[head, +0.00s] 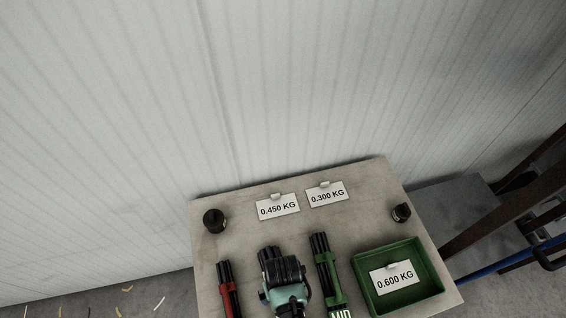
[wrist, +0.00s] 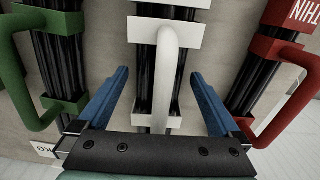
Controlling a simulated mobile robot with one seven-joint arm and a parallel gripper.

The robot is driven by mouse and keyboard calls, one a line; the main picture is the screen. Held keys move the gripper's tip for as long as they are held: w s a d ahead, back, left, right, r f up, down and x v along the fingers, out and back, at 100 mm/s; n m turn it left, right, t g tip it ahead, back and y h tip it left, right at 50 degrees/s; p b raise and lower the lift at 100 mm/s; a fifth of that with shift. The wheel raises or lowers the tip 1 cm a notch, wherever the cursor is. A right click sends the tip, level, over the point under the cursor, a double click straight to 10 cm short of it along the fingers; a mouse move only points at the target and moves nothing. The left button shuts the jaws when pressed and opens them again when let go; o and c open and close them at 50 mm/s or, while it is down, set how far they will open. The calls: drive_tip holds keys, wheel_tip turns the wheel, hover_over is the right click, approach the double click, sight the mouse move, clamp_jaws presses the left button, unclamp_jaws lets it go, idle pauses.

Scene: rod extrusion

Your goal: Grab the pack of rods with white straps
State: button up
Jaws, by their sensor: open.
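The pack of black rods with white straps (wrist: 166,33) is in the middle of the wrist view, with a white curved handle joining its straps. In the head view its rod ends (head: 268,253) show just past my gripper (head: 286,278), which hides the rest. My gripper is open in the wrist view (wrist: 160,73), with one blue finger on each side of the white handle and a gap to it on both sides. How deep the fingers reach beside the handle I cannot tell.
A red-strapped rod pack (head: 228,290) and a green-strapped one (head: 327,270) lie on either side. A green tray (head: 437,268) marked 0.600 KG stands at the right of the table (head: 240,245). Cards for 0.450 KG (head: 278,207) and 0.300 KG (head: 327,195) stand at the back.

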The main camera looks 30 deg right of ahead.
clamp_jaws()
drive_tip(key=shift+r, duration=0.1)
idle(0.4)
drive_tip(key=shift+w+r, duration=0.1)
drive_tip(key=shift+r, duration=0.05)
